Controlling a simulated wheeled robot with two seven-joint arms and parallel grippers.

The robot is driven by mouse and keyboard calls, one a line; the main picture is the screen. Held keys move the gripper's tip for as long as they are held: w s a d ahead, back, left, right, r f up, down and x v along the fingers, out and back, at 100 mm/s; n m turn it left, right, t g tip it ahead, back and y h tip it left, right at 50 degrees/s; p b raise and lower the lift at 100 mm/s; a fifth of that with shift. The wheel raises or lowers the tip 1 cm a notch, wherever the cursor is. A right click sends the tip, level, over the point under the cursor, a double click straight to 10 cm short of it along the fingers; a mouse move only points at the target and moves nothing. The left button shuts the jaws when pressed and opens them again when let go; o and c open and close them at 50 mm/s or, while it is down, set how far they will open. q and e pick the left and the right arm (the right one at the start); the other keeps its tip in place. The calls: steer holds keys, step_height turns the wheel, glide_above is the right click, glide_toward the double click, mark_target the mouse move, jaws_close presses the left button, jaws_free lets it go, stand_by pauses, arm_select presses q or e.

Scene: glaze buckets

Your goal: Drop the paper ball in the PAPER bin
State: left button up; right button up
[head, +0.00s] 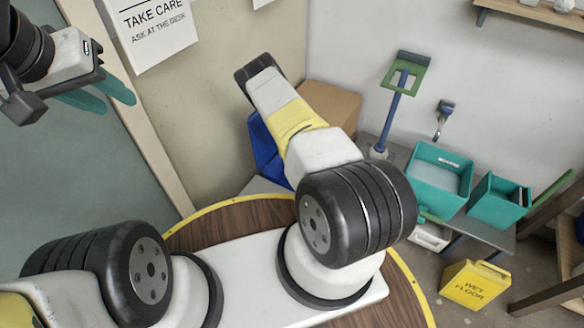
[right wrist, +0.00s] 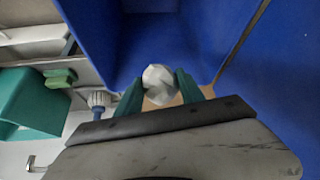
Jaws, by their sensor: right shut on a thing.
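The paper ball (right wrist: 159,85) is white and crumpled, and shows in the right wrist view. My right gripper (right wrist: 158,88) is shut on it, with a teal finger on each side. Behind the ball in that view are the walls of a blue bin (right wrist: 100,35). In the head view the blue bin (head: 263,150) stands by the wall, partly hidden by my right arm; no label on it shows. My right gripper is hidden in the head view. My left gripper (head: 102,95) is at the upper left, its teal fingers apart and empty.
A cardboard box (head: 333,102) stands beside the blue bin. Teal bins (head: 440,178) (head: 498,202) sit on a grey bench to the right.

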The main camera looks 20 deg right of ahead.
steer(key=shift+f, duration=0.3)
steer(key=o, duration=1.4)
steer(key=v, duration=0.7)
steer(key=shift+s+r, duration=0.2)
steer(key=shift+r, duration=0.15)
steer(key=shift+w+r, duration=0.1)
